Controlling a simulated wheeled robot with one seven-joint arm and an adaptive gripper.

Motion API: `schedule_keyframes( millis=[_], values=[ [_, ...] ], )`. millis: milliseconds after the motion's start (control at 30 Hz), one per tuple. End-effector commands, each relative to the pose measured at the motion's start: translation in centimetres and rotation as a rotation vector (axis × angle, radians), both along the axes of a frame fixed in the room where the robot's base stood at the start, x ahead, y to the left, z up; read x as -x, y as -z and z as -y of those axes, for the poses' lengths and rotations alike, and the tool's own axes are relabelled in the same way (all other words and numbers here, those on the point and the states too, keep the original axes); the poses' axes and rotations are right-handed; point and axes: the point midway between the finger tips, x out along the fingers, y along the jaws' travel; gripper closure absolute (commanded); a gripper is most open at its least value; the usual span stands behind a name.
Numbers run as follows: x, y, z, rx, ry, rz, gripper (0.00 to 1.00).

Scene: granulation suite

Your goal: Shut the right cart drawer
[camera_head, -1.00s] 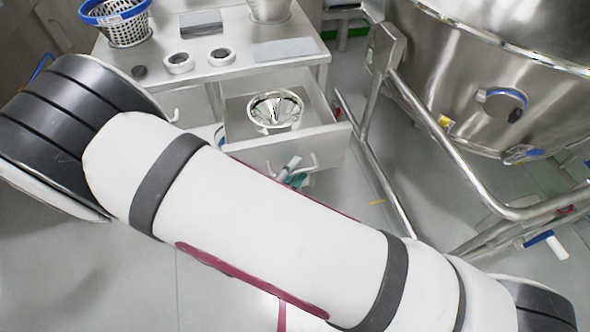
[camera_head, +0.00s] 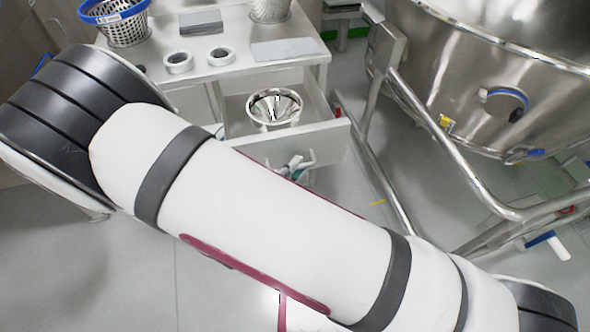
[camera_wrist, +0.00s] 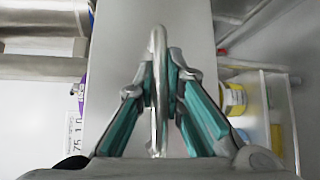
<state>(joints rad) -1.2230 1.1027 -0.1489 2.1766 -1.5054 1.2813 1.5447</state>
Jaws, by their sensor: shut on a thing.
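The right cart drawer (camera_head: 330,140) stands pulled out below the cart top (camera_head: 235,68). A shiny metal bowl (camera_head: 287,111) sits inside it. My gripper (camera_head: 296,164) is at the handle on the drawer's front, partly hidden behind my arm. In the wrist view my gripper (camera_wrist: 160,85) is shut on the drawer handle (camera_wrist: 157,40), with its teal pads on both sides of the bar. The pale drawer front (camera_wrist: 125,45) lies behind the handle.
The cart top carries a perforated basket (camera_head: 120,30), tape rolls (camera_head: 179,62) and a flat plate (camera_head: 290,49). A large steel vessel (camera_head: 460,75) on a tubular frame (camera_head: 440,140) stands close at the right. Floor (camera_head: 345,195) shows between drawer and frame.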

Motion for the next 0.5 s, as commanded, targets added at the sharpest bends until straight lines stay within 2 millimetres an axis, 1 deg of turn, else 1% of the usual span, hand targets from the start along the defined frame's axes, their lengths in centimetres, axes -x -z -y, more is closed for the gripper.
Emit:
schedule_keyframes(
  millis=[33, 167, 267, 500],
  values=[
    [-0.8, 0.1, -0.2, -0.002, 0.0, 0.003, 1.0],
    [-3.2, 0.2, -0.9, -0.004, 0.001, 0.006, 1.0],
    [-5.6, 0.3, -1.6, -0.004, 0.001, 0.006, 1.0],
    [-12.0, 0.3, -3.4, -0.003, 0.001, 0.006, 1.0]
  ],
)
